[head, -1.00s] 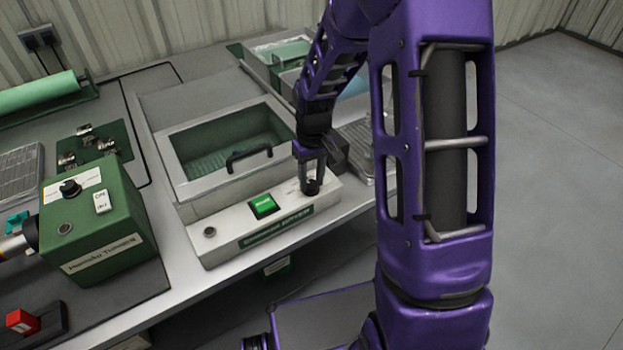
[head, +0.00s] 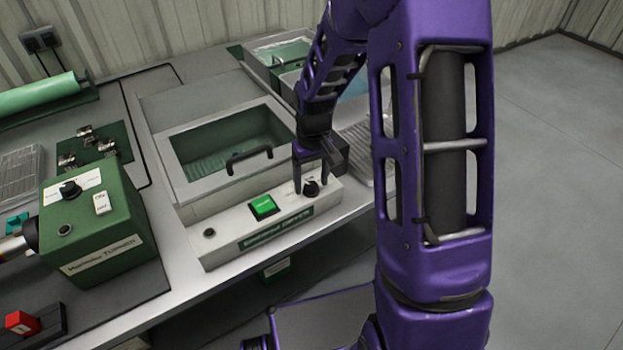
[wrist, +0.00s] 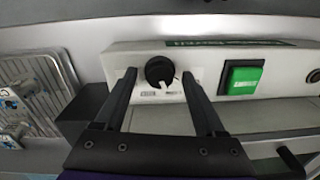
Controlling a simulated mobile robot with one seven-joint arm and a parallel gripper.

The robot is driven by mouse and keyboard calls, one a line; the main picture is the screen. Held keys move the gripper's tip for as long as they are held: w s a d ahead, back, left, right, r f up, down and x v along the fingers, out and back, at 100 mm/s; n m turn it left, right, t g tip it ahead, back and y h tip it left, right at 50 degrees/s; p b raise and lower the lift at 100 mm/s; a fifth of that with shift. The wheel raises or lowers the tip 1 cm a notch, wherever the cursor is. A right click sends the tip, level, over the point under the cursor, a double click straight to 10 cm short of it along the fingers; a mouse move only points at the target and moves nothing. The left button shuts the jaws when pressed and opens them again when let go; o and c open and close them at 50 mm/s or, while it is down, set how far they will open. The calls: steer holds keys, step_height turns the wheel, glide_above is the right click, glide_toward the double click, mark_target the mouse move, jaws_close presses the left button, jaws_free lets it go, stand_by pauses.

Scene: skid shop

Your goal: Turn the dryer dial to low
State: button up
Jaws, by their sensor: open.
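The dryer (head: 228,150) is a light grey unit with a lidded green-windowed basin and a white front panel. Its black dial (head: 311,187) sits at the right end of the panel, beside a lit green switch (head: 264,206). In the wrist view the dial (wrist: 160,71) has a white pointer mark and small labels below it, too small to read. My gripper (head: 312,190) is open at the dial. In the wrist view its two fingers (wrist: 158,72) stand apart on either side of the dial, with clear gaps and no visible contact.
A green box with its own dial (head: 88,225) stands on the bench at left. A red switch (head: 22,322) is at lower left. In the wrist view a metal rack with fittings (wrist: 38,95) lies left of the panel. My arm hides part of the bench's right side.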

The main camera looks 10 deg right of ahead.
mark_target(313, 184)
step_height(313, 184, up, 17)
steer(key=p, duration=0.2)
steer(key=shift+d+r+p, duration=0.2)
steer(key=shift+p, duration=0.15)
steer(key=shift+w, duration=0.15)
